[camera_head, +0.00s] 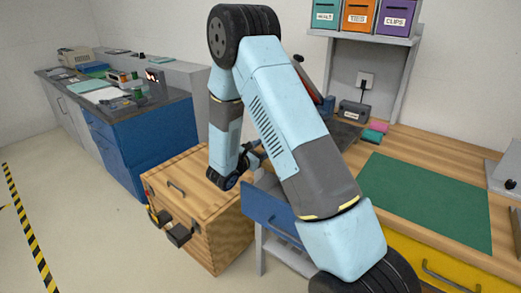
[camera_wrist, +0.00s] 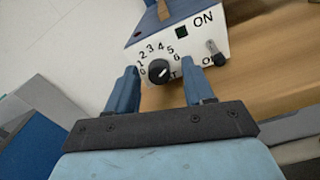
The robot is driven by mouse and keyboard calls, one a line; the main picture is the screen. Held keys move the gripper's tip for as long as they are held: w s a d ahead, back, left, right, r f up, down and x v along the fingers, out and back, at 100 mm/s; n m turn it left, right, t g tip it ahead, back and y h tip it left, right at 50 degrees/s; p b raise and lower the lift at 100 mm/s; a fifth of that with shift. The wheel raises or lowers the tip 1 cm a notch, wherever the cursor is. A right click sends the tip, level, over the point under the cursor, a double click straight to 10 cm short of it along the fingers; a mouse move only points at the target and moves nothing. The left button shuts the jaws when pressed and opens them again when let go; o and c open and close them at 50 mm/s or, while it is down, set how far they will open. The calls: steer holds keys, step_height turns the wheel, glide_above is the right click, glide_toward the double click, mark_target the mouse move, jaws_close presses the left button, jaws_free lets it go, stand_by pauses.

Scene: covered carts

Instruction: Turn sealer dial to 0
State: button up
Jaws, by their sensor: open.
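The sealer's pale front panel (camera_wrist: 185,45) shows in the wrist view, with a blue body above it. Its round black dial (camera_wrist: 159,70) has a white mark, and printed numbers run around its left and upper side. I cannot tell surely which number the mark points to. My gripper (camera_wrist: 160,72) is open, one blue finger on each side of the dial in the picture; I see no contact. In the head view my arm hides most of the sealer.
A green mat (camera_head: 425,200) lies on the wooden bench. A blue drawer (camera_head: 270,207) is at the bench's left end.

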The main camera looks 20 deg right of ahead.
jaws_close()
steer(key=shift+a, duration=0.2)
steer(key=shift+d, duration=0.15)
